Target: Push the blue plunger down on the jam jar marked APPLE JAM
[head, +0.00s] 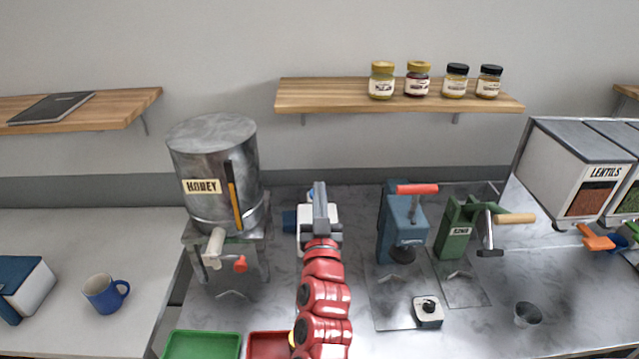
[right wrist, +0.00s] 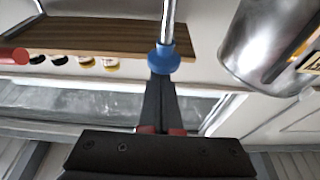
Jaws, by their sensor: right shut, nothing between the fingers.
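A blue plunger knob (right wrist: 165,57) on a thin metal rod shows in the right wrist view, right at the tips of my right gripper (right wrist: 160,82). The gripper's dark fingers are shut with nothing between them; whether they touch the knob I cannot tell. In the head view, my right gripper (head: 320,190) covers most of what stands behind it. Only a small blue bit (head: 311,194) at its left edge, possibly the knob, and a blue part (head: 289,221) lower down show there. No jar marked APPLE JAM can be read. My left gripper is out of view.
The HONEY tank (head: 216,165) stands close on the left. A blue press (head: 392,230) with a red handle and a green grinder (head: 452,237) stand on the right. Green (head: 203,345) and red (head: 265,345) trays lie in front. Small jars (head: 417,80) stand on the wall shelf (head: 345,94).

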